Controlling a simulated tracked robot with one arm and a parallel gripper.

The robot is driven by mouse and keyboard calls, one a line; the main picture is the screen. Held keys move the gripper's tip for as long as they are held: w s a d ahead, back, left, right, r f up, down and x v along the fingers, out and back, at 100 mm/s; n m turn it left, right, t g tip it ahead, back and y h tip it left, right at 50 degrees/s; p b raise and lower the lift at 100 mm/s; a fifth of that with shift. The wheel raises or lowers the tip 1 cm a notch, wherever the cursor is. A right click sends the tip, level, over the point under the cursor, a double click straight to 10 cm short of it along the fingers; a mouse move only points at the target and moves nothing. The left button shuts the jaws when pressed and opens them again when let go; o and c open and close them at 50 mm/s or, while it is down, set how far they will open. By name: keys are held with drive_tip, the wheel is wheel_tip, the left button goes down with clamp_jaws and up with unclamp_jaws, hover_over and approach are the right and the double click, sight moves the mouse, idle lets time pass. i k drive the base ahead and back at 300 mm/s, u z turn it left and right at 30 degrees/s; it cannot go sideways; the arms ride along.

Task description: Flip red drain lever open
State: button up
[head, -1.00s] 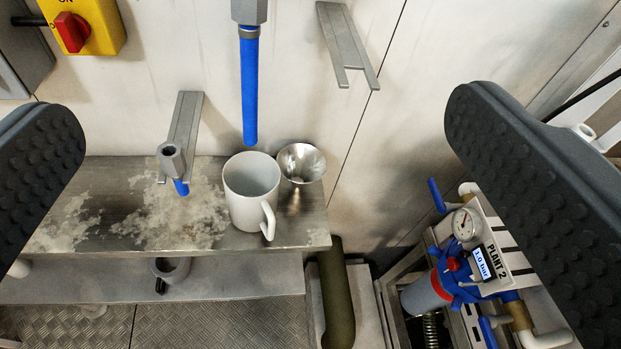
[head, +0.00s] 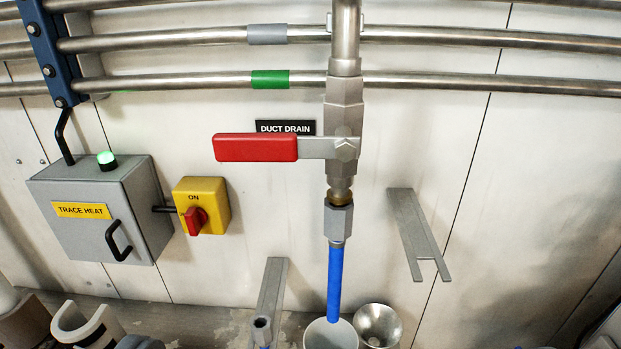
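The red drain lever (head: 256,148) sits on the valve under the horizontal pipes, beside a black "DUCT DRAIN" label (head: 285,128). Its handle points left, level and crosswise to the vertical pipe; its pivot nut (head: 346,150) is on the valve body (head: 343,110). A blue tube (head: 335,283) hangs straight down from the fitting below the valve. Its lower end is over or in a white mug (head: 330,335), partly cut off by the bottom edge; I cannot tell which. My gripper is not visible in the head view now.
A grey "TRACE HEAT" box (head: 105,215) and a yellow switch box (head: 202,205) are on the wall at left. A forked bracket (head: 418,235) juts from the wall at right. A metal cup (head: 377,325) stands beside the mug. Steel pipes (head: 430,82) cross above.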

sight(231, 146)
drive_tip(key=z, duration=0.35)
drive_tip(key=k, duration=1.3)
drive_tip(key=u, duration=0.4)
drive_tip(key=i, duration=1)
drive_tip(key=z, duration=0.05)
